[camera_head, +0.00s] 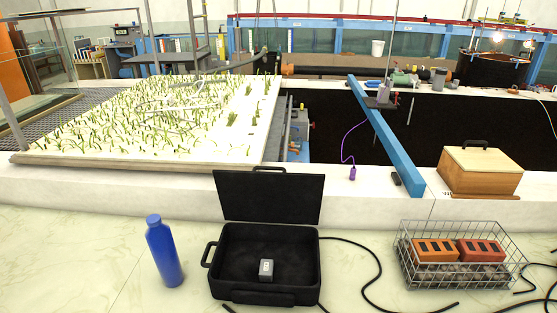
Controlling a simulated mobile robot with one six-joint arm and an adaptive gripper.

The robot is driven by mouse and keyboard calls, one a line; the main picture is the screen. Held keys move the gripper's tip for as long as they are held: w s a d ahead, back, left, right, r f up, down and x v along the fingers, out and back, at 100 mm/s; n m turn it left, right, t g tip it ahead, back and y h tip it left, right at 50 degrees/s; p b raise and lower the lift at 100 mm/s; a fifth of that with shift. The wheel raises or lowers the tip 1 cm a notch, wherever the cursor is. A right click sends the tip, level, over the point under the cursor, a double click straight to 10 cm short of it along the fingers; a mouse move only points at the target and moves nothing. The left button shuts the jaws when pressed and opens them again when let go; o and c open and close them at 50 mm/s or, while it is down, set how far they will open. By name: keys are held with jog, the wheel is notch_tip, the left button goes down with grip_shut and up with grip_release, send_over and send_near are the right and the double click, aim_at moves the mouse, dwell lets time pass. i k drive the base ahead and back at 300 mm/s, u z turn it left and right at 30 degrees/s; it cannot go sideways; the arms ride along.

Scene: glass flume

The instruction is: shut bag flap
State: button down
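A black case (219,262) stands open on the pale marbled surface in the front middle. It looks like a hard case and is the only bag-like thing with a flap that I see. Its flap, a flat black lid (268,196), stands up at the back, leaning slightly away. A handle sits on the case's left side. My gripper is not in view.
A blue bottle (164,252) stands close left of the case. A black cable runs from its right toward a wire basket (452,277) holding orange bricks. A wooden box (481,172) sits on the white ledge behind.

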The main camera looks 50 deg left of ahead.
aim_at(284, 197)
jog(key=k, duration=1.1)
jog(key=u, duration=1.55)
jog(key=i, duration=0.8)
jog(key=u, duration=0.05)
